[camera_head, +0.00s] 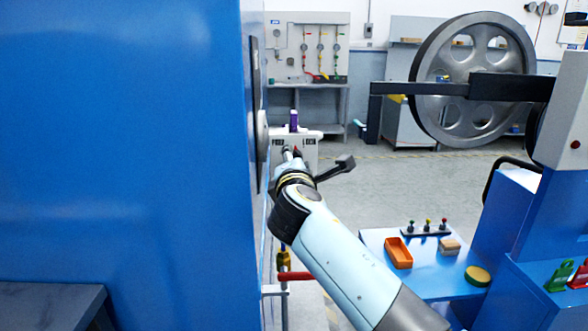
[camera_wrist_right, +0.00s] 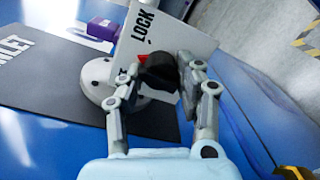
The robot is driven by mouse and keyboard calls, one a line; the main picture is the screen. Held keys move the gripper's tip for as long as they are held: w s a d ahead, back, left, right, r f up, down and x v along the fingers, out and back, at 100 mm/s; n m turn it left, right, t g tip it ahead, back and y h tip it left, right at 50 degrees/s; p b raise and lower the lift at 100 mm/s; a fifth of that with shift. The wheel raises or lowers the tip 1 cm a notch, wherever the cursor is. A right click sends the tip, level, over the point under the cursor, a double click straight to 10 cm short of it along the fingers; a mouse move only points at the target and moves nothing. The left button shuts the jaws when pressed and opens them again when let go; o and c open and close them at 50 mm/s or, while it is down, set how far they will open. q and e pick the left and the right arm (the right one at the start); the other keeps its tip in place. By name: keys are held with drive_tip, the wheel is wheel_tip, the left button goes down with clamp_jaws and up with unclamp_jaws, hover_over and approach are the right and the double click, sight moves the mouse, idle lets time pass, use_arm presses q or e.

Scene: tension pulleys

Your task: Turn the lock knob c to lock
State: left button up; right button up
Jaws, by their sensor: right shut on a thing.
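The lock knob c (camera_wrist_right: 160,72) is black with a red mark, on a white panel (camera_wrist_right: 180,35) lettered "LOCK" in the right wrist view. My right gripper (camera_wrist_right: 157,78) is shut on the knob, one finger on each side, and partly covers it. In the head view the panel (camera_head: 309,157) stands beyond the blue housing, with lettering on both sides of the knob, "LOCK" on the right. My right gripper (camera_head: 292,156) reaches it there, and the knob is mostly hidden; a little red shows. My left gripper is not in view.
A large blue housing (camera_head: 120,150) fills the left. A purple part (camera_head: 294,120) stands above the panel. A red-handled valve (camera_head: 296,276) is below.

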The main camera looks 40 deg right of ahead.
drive_tip(key=m+b, duration=0.1)
drive_tip(key=m, duration=0.2)
drive_tip(key=shift+f+b, duration=0.15)
drive_tip(key=shift+b, duration=0.25)
drive_tip(key=shift+m+y+b, duration=0.3)
drive_tip(key=shift+m+b, duration=0.65)
drive_tip(key=shift+m, duration=1.05)
drive_tip(key=shift+s, duration=0.1)
drive_tip(key=o, duration=1.1)
drive_tip(key=shift+o, duration=0.2)
drive_tip(key=v, duration=0.7)
drive_tip(key=shift+s, duration=0.25)
